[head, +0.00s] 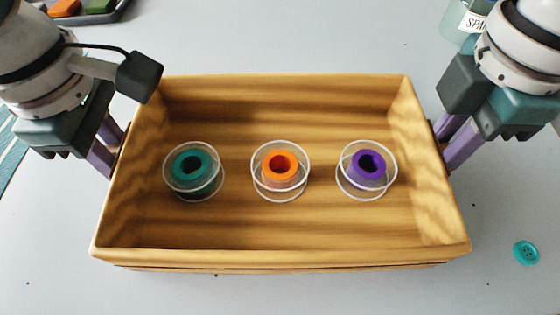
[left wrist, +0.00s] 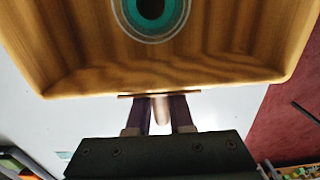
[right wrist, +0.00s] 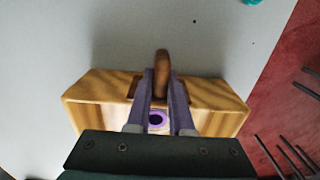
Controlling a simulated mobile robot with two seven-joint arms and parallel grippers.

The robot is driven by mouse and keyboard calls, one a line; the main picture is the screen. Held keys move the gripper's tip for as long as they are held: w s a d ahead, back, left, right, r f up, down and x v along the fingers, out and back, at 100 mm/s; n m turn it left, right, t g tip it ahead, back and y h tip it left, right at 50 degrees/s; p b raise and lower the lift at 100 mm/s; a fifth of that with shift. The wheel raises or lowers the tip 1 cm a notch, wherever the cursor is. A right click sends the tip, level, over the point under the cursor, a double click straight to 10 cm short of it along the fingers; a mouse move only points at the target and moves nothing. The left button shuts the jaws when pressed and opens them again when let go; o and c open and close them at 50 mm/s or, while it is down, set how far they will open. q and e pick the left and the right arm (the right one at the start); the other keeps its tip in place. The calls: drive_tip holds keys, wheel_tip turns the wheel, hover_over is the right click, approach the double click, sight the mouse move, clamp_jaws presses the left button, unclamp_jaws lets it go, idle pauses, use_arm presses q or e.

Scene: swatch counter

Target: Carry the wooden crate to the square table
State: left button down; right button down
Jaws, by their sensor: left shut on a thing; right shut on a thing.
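The wooden crate (head: 285,258) is in the middle of the head view, over a pale grey surface. Inside it, three clear round cups stand in a row, holding a teal spool (head: 190,166), an orange spool (head: 281,166) and a purple spool (head: 368,164). My left gripper (head: 115,150) is shut on the crate's left end handle, which shows between the fingers in the left wrist view (left wrist: 161,108). My right gripper (head: 445,150) is shut on the right end handle, seen in the right wrist view (right wrist: 162,64). I cannot tell whether the crate's base touches the surface.
A teal button (head: 526,252) lies on the grey surface (head: 500,215) to the right. A labelled bottle (head: 465,22) stands at the back right, and a dark tray (head: 120,14) with coloured items at the back left. Red floor (right wrist: 285,95) shows past the surface's edge.

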sight(110, 147)
use_arm(q)
drive_tip(key=shift+r, duration=0.15)
use_arm(e)
drive_tip(key=shift+r, duration=0.15)
